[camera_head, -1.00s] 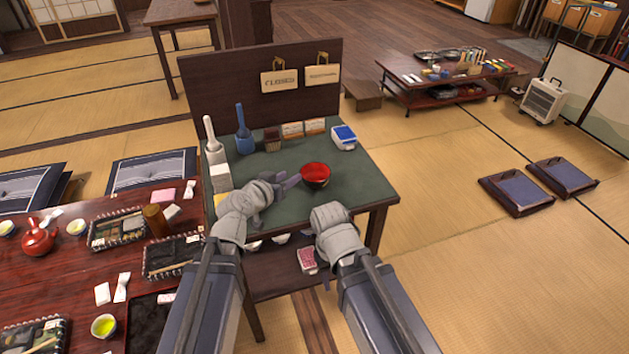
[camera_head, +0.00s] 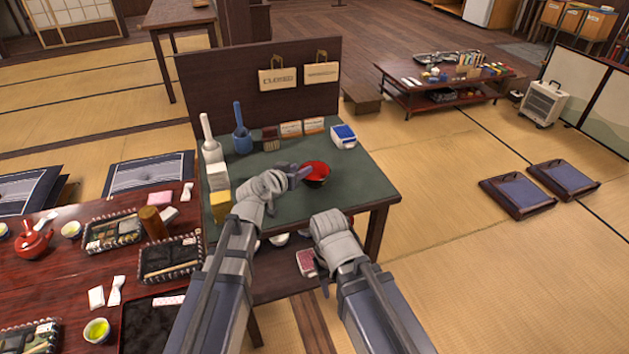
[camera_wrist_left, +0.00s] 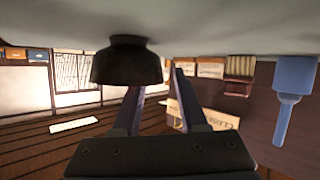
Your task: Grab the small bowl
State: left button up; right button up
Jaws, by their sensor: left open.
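The small bowl (camera_head: 319,175), red inside, stands upright on the green top of the small table (camera_head: 350,190). In the left wrist view, which is upside down, the bowl (camera_wrist_left: 125,65) looks dark. My left gripper (camera_head: 302,172) is open at the bowl's left side. In the left wrist view, the tip of one finger of my left gripper (camera_wrist_left: 160,85) is hidden by the bowl, while the other finger shows beside it. I cannot tell whether they touch the bowl. My right gripper (camera_head: 325,287) hangs low in front of the table, mostly hidden by its own arm.
An upright board (camera_head: 215,80) closes the back. The green top right of the bowl is clear.

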pick_arm(q)
jog(key=shift+c, duration=0.2)
grip_shut()
jog(key=shift+s, duration=0.1)
jog(key=shift+r, duration=0.1)
dwell(0.4)
notch_tip(320, 180, up, 10)
jog(key=p, duration=1)
